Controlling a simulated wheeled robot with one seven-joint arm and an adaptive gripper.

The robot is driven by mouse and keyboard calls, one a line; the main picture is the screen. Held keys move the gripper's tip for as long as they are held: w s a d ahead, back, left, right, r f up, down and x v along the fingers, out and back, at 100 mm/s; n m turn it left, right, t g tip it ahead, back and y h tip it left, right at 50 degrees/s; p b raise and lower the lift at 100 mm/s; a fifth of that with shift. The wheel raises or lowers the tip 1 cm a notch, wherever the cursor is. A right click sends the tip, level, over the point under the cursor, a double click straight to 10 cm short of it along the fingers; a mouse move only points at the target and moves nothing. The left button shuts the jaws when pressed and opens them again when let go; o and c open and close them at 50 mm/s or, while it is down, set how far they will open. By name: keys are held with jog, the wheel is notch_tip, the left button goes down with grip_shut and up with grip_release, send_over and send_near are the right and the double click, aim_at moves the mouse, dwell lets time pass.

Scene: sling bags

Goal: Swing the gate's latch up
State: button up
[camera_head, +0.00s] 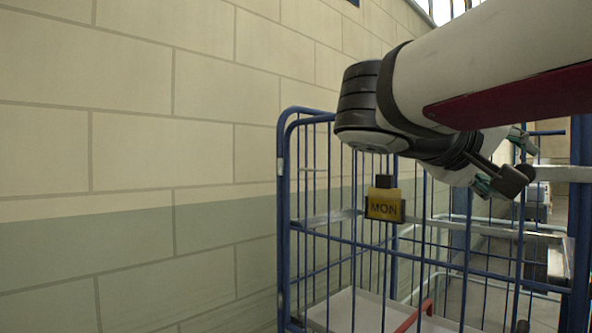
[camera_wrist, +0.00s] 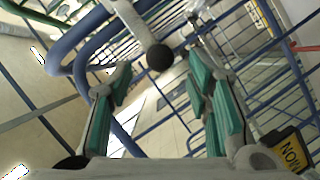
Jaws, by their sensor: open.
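The latch shows in the wrist view as a pale bar (camera_wrist: 135,22) ending in a dark round knob (camera_wrist: 160,57). In the head view its pale bar (camera_head: 562,173) runs in from the right, with the knob partly lost among my gripper's dark parts. My gripper (camera_wrist: 160,78) is open, its green-padded fingers on either side of the knob in the wrist view. I cannot tell whether the knob lies within the jaws' depth; no contact is visible. In the head view my gripper (camera_head: 504,162) is partly hidden by my wrist. The gate (camera_head: 430,255) is blue wire mesh.
A yellow MON tag (camera_head: 385,205) hangs on the blue roll cage (camera_head: 284,200) and shows at lower right in the wrist view (camera_wrist: 290,152). A red bar (camera_head: 413,317) is low in the cage. A block wall (camera_head: 130,150) stands at left.

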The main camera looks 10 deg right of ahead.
aim_at(566, 175)
jog(key=shift+x, duration=2.65)
grip_shut()
